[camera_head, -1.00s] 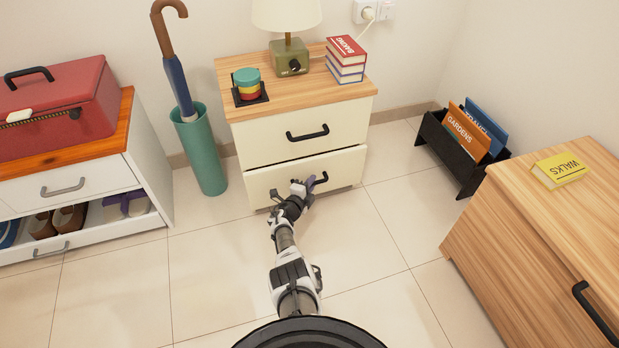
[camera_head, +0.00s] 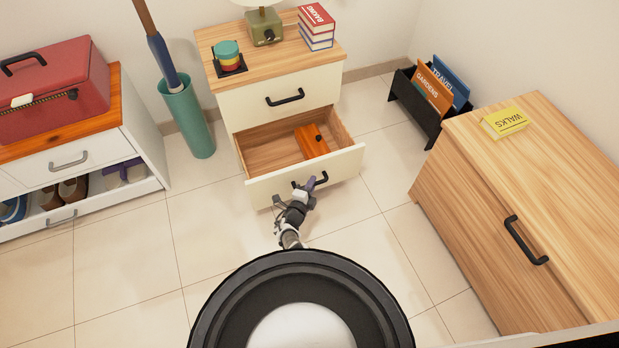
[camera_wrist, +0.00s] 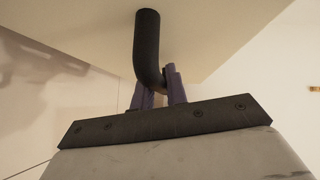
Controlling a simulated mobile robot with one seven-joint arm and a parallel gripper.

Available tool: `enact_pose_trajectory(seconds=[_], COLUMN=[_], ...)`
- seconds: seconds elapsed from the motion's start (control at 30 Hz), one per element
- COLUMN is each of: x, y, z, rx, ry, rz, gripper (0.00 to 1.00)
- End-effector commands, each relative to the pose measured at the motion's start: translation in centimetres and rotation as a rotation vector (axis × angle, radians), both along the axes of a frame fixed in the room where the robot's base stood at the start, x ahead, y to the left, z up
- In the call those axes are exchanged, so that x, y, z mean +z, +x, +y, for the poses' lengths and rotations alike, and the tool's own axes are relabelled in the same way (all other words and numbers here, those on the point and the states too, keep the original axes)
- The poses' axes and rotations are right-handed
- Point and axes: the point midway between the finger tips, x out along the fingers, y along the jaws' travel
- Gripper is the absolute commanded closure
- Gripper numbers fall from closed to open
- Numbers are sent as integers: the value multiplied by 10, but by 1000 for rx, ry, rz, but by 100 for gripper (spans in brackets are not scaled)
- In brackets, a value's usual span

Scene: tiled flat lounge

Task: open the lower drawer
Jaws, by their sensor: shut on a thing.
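The cream cabinet with a wooden top (camera_head: 210,45) has two drawers. Its lower drawer (camera_head: 270,192) stands pulled well out, and an orange wooden box (camera_head: 311,141) lies inside it. The upper drawer (camera_head: 250,100) is closed. My gripper (camera_head: 310,186) is at the front of the lower drawer, shut on its black handle (camera_head: 322,181). In the wrist view, the purple fingers of my gripper (camera_wrist: 160,92) close around one end of the dark handle (camera_wrist: 147,40). The drawer front (camera_wrist: 80,25) fills the upper part of that view.
A teal umbrella stand (camera_head: 187,120) and a white shoe cabinet (camera_head: 145,130) stand to the left. A black book rack (camera_head: 408,105) and a wooden cabinet (camera_head: 460,190) stand to the right. Tiled floor (camera_head: 130,250) is clear in front.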

Motion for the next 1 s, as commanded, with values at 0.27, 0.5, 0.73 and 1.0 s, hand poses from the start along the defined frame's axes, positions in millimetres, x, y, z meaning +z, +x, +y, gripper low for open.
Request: enact_pose_trajectory(seconds=[0.27,0.5,0.73,1.0], x=[1,0,0,2], y=[-6,-6,-6,-6], z=[-2,-2,-2,-2], rx=[0,0,0,0], ry=[-1,0,0,0], rz=[0,-1,-1,-1], gripper=[100,100,77,77])
